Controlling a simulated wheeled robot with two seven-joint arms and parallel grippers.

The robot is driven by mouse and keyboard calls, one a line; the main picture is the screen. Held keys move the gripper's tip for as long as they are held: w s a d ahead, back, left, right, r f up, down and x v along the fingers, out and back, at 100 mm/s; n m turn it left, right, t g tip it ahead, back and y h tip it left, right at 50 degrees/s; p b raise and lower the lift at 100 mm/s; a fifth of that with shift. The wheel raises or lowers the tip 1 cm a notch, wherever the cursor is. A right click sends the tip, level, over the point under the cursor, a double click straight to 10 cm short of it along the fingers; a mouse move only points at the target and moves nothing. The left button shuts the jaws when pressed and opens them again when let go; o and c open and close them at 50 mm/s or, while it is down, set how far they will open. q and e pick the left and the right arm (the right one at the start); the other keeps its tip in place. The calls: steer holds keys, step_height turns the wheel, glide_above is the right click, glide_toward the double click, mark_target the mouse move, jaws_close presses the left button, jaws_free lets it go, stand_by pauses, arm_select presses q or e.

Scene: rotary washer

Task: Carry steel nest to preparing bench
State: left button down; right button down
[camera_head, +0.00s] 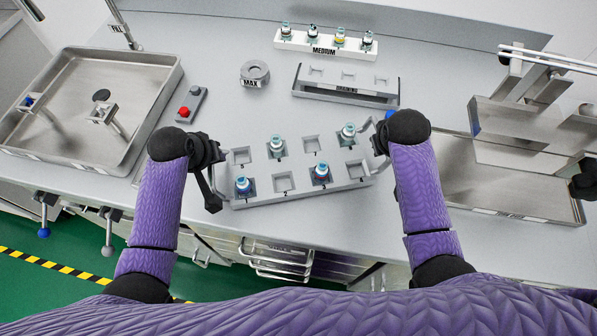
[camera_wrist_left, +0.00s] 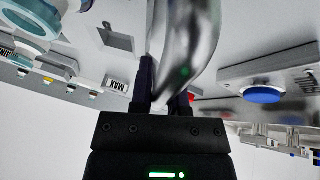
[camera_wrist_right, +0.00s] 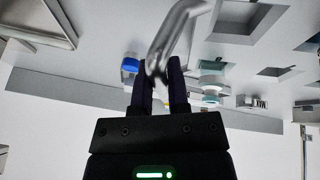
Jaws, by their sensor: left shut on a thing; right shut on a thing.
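The steel nest (camera_head: 262,201) is a grey tray with two rows of square sockets and a bar handle at each end. It is in the middle of the head view, over the bench (camera_head: 215,130); I cannot tell whether it touches the bench. Several teal- and blue-topped bottles (camera_head: 243,186) stand in some sockets; others are empty. My left gripper (camera_head: 214,192) is shut on the left handle (camera_wrist_left: 185,60), seen close in the left wrist view. My right gripper (camera_head: 376,152) is shut on the right handle (camera_wrist_right: 172,40), seen in the right wrist view.
A steel sink tray (camera_head: 150,75) is at left, beside a red-button box (camera_head: 190,104). A round MAX piece (camera_head: 255,73), a white MEDIUM rack (camera_head: 290,42) with bottles and an empty rack (camera_head: 345,92) stand behind the nest. A steel machine (camera_head: 510,125) is at right.

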arm_select(q)
steer(key=c, duration=1)
jaws_free()
steer(key=shift+f, duration=0.45)
arm_select(e)
steer(key=c, duration=1)
jaws_free()
steer(key=shift+f, duration=0.45)
arm_select(q)
steer(key=o, duration=0.4)
steer(key=shift+r, duration=0.15)
arm_select(e)
steer(key=o, duration=0.4)
steer(key=shift+r, duration=0.15)
steer(key=shift+s+r, duration=0.1)
steer(key=shift+r, duration=0.2)
arm_select(q)
steer(key=v, duration=1.2)
arm_select(e)
steer(key=v, duration=1.1)
steer(key=shift+s+r, duration=0.1)
steer(key=shift+r, duration=0.05)
